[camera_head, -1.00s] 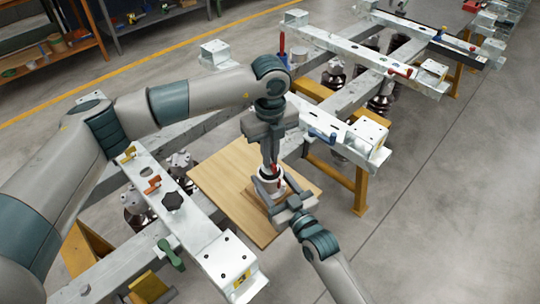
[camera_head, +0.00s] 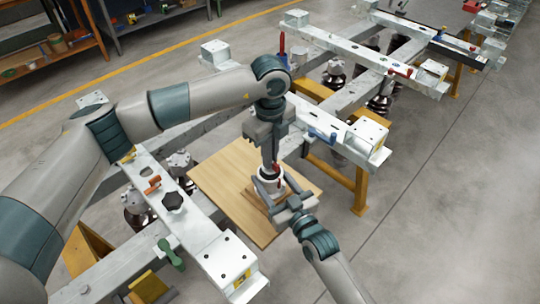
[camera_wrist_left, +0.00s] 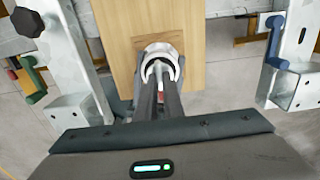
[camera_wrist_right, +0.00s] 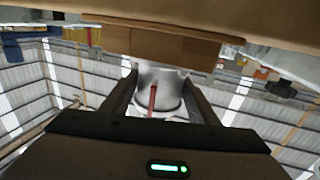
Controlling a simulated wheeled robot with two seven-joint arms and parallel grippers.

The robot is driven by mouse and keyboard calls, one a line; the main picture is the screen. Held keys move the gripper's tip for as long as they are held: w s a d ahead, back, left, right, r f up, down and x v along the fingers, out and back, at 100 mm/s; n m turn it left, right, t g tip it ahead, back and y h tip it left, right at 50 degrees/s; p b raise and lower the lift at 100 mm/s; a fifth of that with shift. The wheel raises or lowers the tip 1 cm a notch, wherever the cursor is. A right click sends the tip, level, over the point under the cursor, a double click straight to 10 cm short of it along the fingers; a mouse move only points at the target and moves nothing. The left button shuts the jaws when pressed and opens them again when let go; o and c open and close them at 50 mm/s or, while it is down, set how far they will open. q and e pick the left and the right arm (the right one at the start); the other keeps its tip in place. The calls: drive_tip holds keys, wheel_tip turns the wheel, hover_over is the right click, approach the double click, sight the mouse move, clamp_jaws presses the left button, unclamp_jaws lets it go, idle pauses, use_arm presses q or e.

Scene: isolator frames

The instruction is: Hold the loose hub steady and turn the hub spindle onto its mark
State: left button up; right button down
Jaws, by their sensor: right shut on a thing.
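The loose hub (camera_head: 266,186), a pale round housing, stands on a wooden board (camera_head: 226,172) between the metal beams. In the right wrist view, the hub (camera_wrist_right: 168,92) sits between my right fingers, with a thin red upright stripe (camera_wrist_right: 152,98) in front of it. My right gripper (camera_head: 280,202) is shut on the hub from the side. My left gripper (camera_head: 269,168) points down at the top of the hub. In the left wrist view, its fingers (camera_wrist_left: 159,78) lie close together within the hub's pale ring (camera_wrist_left: 172,52). They largely hide the spindle, and their grip is unclear.
A metal beam (camera_head: 190,215) with a black knob (camera_head: 174,202) and a green handle (camera_head: 171,255) runs left of the board. Another beam (camera_head: 338,132) on yellow legs stands to the right. Bare floor (camera_head: 450,210) lies open on the right.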

use_arm(q)
drive_tip(key=o, duration=0.4)
drive_tip(key=shift+o, duration=0.2)
wheel_tip(320, 180, up, 12)
idle(0.5)
use_arm(e)
drive_tip(key=c, duration=0.6)
unclamp_jaws()
drive_tip(key=shift+s+d, duration=0.1)
drive_tip(key=shift+s, duration=0.05)
drive_tip(key=v, duration=1.1)
drive_tip(key=shift+s+d, duration=0.2)
drive_tip(key=shift+s, duration=0.15)
